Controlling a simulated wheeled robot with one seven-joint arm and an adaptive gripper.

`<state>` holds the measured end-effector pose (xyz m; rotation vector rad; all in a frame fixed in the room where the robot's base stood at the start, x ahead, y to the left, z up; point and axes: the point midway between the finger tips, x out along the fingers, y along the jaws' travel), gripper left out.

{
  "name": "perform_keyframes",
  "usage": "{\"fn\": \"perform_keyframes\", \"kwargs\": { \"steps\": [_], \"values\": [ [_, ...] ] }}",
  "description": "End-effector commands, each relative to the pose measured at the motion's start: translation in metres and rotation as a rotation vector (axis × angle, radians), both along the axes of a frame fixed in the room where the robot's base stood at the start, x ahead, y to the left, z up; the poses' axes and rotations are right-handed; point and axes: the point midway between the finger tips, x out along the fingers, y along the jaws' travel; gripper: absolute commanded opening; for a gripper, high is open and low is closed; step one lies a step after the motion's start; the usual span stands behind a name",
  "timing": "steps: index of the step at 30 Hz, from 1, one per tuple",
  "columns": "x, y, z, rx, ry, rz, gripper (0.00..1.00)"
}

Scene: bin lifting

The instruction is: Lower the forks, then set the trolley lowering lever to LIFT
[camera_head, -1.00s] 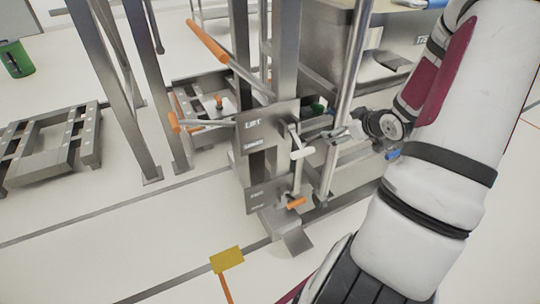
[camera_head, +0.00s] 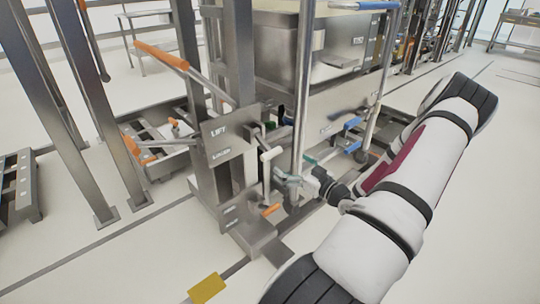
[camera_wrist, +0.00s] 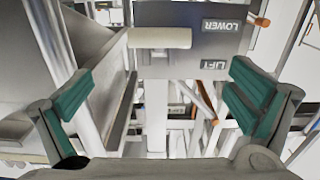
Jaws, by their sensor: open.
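The trolley's grey plate (camera_head: 222,138) carries the words LIFT above and LOWER below. In the wrist view this plate (camera_wrist: 188,58) appears upside down. A crank lever with a cream handle (camera_head: 271,154) sits at the plate's right edge. In the wrist view the cream handle (camera_wrist: 160,38) lies crosswise ahead of the fingers. My gripper (camera_head: 284,181) is just below and right of that handle in the head view. Its teal-padded fingers (camera_wrist: 160,88) are wide apart with nothing held. A lower plate (camera_head: 240,206) has an orange-tipped lever (camera_head: 271,210); its labels are too small to read. I cannot identify the forks.
A large grey bin (camera_head: 290,50) stands behind the trolley mast. An upright metal pole (camera_head: 302,95) rises close to my gripper. Long orange-handled bars (camera_head: 162,55) stick out left. A yellow floor marker (camera_head: 207,288) lies in front. The floor at lower left is mostly clear.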

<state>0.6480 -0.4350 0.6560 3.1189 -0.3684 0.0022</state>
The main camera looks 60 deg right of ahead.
Motion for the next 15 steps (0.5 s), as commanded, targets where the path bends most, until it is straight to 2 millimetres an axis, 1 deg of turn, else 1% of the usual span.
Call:
{"fn": "perform_keyframes", "kwargs": {
  "steps": [1,6,12,15],
  "values": [
    [0.011,-0.002,-0.001,0.000,-0.002,0.002,1.00],
    [0.044,-0.010,-0.001,0.000,-0.001,0.002,1.00],
    [0.075,-0.018,-0.001,0.000,0.000,0.001,1.00],
    [0.085,-0.020,-0.001,0.000,0.000,0.000,1.00]
  ]
}}
